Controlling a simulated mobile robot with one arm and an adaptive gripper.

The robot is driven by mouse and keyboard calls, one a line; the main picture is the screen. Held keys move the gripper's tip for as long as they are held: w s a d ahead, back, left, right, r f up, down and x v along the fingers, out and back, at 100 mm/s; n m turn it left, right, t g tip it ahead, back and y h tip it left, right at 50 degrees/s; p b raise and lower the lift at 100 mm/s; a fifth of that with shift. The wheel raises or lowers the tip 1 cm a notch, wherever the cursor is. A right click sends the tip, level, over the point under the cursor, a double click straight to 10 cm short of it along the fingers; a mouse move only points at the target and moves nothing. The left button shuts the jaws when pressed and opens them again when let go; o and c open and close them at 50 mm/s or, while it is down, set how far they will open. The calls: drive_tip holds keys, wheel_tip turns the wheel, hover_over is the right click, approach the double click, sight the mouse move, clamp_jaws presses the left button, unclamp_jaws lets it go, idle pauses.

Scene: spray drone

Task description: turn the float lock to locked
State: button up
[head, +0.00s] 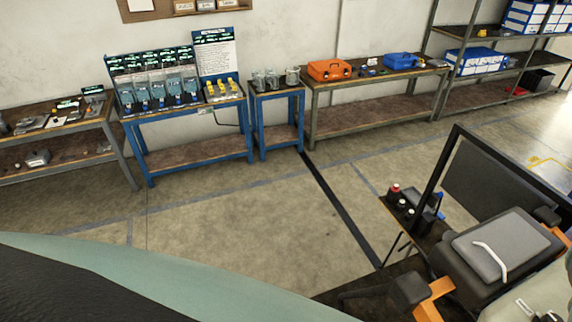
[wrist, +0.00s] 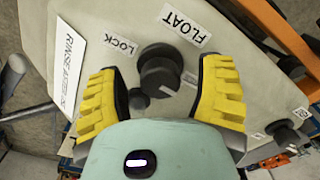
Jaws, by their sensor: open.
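In the wrist view, a black round knob (wrist: 160,70) stands on a pale panel (wrist: 225,85). Beside it are a white LOCK label (wrist: 118,44) and a white FLOAT label (wrist: 187,26), both upside down in the picture. A smaller black round part (wrist: 138,98) sits just below the knob. My gripper (wrist: 163,66) is open, with one yellow finger on each side of the knob. I see gaps between the fingers and the knob, and nothing is held. I cannot tell which label the knob points to. My gripper is not clear in the head view.
A RINSE label (wrist: 70,62) and another black knob (wrist: 286,133) are on the panel in the wrist view. In the head view, a machine with a grey lid (head: 503,246) stands at right. Blue benches (head: 190,112) line the wall, with clear floor (head: 240,215) before them.

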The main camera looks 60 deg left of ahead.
idle(0.3)
clamp_jaws()
idle(0.5)
